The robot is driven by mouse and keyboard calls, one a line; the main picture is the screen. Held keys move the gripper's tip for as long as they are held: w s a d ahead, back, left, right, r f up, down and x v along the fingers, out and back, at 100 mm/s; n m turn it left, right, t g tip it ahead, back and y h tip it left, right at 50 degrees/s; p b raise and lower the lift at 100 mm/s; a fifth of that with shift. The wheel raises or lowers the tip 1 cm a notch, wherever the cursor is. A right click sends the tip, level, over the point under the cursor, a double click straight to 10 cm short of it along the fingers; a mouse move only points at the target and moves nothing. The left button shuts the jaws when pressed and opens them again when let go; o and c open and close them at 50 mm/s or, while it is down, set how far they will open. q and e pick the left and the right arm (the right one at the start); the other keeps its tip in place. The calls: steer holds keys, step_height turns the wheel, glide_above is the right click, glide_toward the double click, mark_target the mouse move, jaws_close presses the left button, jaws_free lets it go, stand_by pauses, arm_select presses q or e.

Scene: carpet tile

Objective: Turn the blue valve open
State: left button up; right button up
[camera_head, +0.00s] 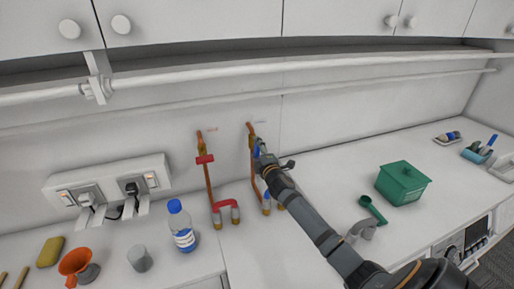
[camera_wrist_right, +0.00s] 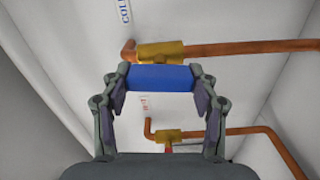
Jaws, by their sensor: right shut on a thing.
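The blue valve handle (camera_wrist_right: 161,77) sits in front of a brass valve body (camera_wrist_right: 160,51) on a copper pipe. In the right wrist view its long side runs roughly along that pipe. My right gripper (camera_wrist_right: 160,90) is shut on the handle, with one finger at each end. In the head view the right gripper (camera_head: 261,152) reaches the wall and hides most of the valve. Only a bit of blue (camera_head: 256,150) shows there. My left gripper is not in view.
A red-handled valve (camera_head: 204,159) is on the pipe to the left. A blue-capped bottle (camera_head: 182,227), a funnel (camera_head: 75,263) and a grey cup (camera_head: 140,258) stand on the counter at left. A green box (camera_head: 402,184) and a green scoop (camera_head: 372,209) lie right of my arm.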

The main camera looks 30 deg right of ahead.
steer(key=shift+r+n, duration=0.1)
steer(key=shift+n, duration=0.5)
steer(key=o, duration=1.2)
steer(key=shift+w, duration=0.1)
steer(key=shift+c, duration=0.2)
steer(key=shift+s, duration=0.3)
steer(key=v, duration=1.1)
steer(key=shift+s+a, duration=0.2)
steer(key=shift+s, duration=0.05)
